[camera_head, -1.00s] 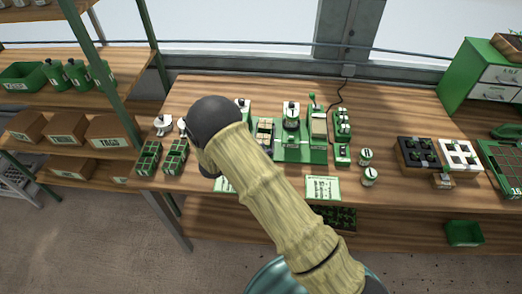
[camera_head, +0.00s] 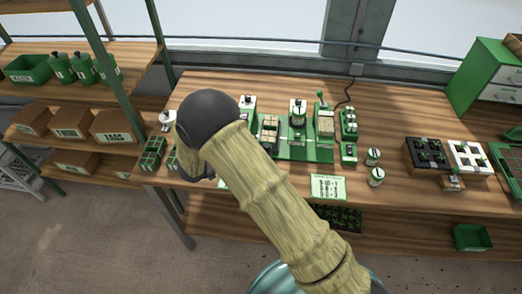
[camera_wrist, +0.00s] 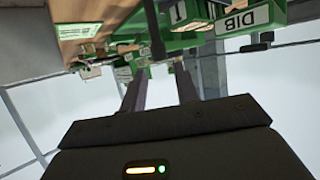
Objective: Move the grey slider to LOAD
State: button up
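The green seeder machine (camera_head: 325,150) stands on the bench in the head view, with a dial unit, a lever with a green knob and a block with light panels. I cannot make out the grey slider or a LOAD mark in either view. My arm covers the machine's left front. My gripper (camera_wrist: 160,78) shows in the wrist view with its two fingers apart and nothing visible between them. My gripper is hidden in the head view.
A printed card (camera_head: 327,187) lies at the bench's front. Two small jars (camera_head: 375,166) stand right of the machine. Black and white trays (camera_head: 428,156) lie further right. Green cell pots (camera_head: 152,153) stand at the left end. A shelf with boxes (camera_head: 114,124) is beyond.

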jog(key=b+v, duration=0.1)
jog(key=v, duration=0.8)
jog(key=shift+s+a+r+b, duration=0.15)
jog(key=shift+s+a+b, duration=0.1)
jog(key=shift+b, duration=0.15)
jog(key=w+d+r+n+t+y, duration=0.2)
jog(key=w+d+r+n+y, duration=0.3)
jog(key=w+d+r+y, duration=0.5)
jog(key=s+d+f+n+g, duration=0.1)
jog(key=s+d+g, duration=0.3)
jog(key=s+d, duration=0.5)
jog(key=s+d+f+n+g, duration=0.2)
jog(key=s+d+n+g, duration=0.2)
jog(key=s+d, duration=0.4)
jog(key=s, duration=0.4)
jog(key=shift+s+d+f, duration=0.35)
jog(key=shift+d, duration=0.05)
